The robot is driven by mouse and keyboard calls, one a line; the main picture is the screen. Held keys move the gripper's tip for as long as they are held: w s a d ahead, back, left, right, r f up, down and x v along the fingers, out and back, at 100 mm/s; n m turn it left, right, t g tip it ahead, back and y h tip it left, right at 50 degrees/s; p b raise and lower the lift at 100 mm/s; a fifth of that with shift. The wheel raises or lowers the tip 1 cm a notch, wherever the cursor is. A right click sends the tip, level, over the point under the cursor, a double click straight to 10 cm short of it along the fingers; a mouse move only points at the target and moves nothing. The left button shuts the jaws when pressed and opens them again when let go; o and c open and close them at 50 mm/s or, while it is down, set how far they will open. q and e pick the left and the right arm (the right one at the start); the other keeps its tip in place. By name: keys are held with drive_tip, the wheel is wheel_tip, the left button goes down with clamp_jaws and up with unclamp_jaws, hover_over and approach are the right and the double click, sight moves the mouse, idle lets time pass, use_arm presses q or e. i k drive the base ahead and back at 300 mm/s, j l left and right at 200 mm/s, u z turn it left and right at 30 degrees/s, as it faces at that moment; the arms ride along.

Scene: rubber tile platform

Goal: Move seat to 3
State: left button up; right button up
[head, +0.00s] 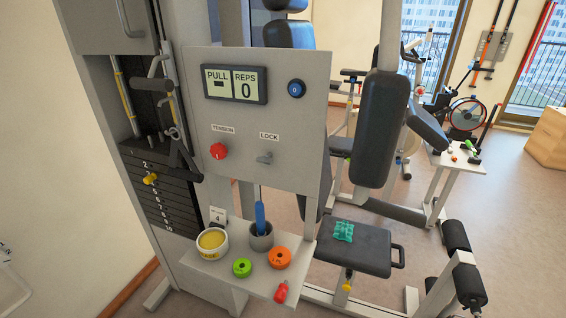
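The black padded seat (375,250) of the gym machine is at the lower right of centre in the head view. A crumpled teal cloth (343,231) lies on it. A black loop handle (398,256) sticks out at its right side. A yellow knob (347,285) shows just below the seat's front edge, near its post. No position numbers are readable on the seat post, so I cannot tell the seat's setting. A small card reading 4 (217,216) stands at the shelf's back left. Neither of my grippers is in view.
A grey panel (255,125) stands above. Padded rollers (457,237) stand right of the seat.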

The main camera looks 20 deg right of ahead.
sight(369, 253)
drive_tip(key=z, duration=1.2)
